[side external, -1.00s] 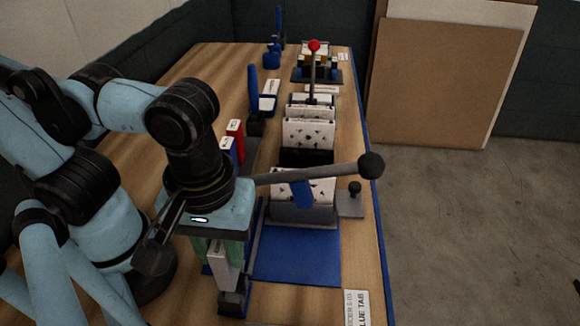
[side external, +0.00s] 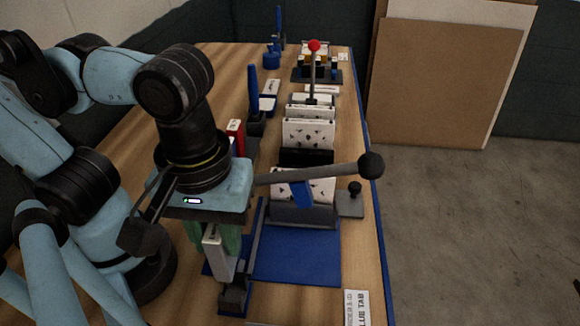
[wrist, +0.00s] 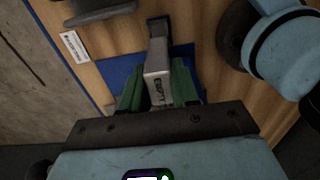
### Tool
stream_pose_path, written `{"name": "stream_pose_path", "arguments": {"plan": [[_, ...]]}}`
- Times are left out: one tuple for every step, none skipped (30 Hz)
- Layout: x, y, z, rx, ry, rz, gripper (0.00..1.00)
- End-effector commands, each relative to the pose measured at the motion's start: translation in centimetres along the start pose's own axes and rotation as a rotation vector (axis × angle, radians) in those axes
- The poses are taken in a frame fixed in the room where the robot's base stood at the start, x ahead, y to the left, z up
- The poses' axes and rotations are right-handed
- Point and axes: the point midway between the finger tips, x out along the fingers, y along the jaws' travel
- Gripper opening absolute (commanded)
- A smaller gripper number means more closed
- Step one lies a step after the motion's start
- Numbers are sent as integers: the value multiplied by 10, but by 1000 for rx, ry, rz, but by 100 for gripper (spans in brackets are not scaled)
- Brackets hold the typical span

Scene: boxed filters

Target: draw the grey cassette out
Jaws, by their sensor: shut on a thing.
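My gripper (side external: 215,242) has green fingers. It is shut on a light grey cassette (side external: 214,256) with a dark-lettered label, held upright at the near left of the table. In the wrist view the cassette (wrist: 158,82) sits between both green fingers (wrist: 157,88), its lettering too small to read surely. A dark grey holder (side external: 234,296) stands on a blue base just below and beside the cassette. I cannot tell whether the cassette's lower end is still inside the holder.
A blue plate (side external: 297,255) lies in front. A red box (side external: 236,135) stands behind my wrist.

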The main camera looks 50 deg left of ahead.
Motion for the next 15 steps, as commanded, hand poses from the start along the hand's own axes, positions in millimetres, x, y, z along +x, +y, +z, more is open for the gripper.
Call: {"name": "stream_pose_path", "arguments": {"plan": [[-4, 0, 0, 0, 0, 0, 0], [-6, 0, 0, 0, 0, 0, 0], [-9, 0, 0, 0, 0, 0, 0], [-11, 0, 0, 0, 0, 0, 0], [-14, 0, 0, 0, 0, 0, 0], [-16, 0, 0, 0, 0, 0, 0], [-19, 0, 0, 0, 0, 0, 0], [-21, 0, 0, 0, 0, 0, 0], [-24, 0, 0, 0, 0, 0, 0], [-26, 0, 0, 0, 0, 0, 0], [-28, 0, 0, 0, 0, 0, 0], [-31, 0, 0, 0, 0, 0, 0], [-33, 0, 0, 0, 0, 0, 0], [-35, 0, 0, 0, 0, 0, 0], [-38, 0, 0, 0, 0, 0, 0]]}}
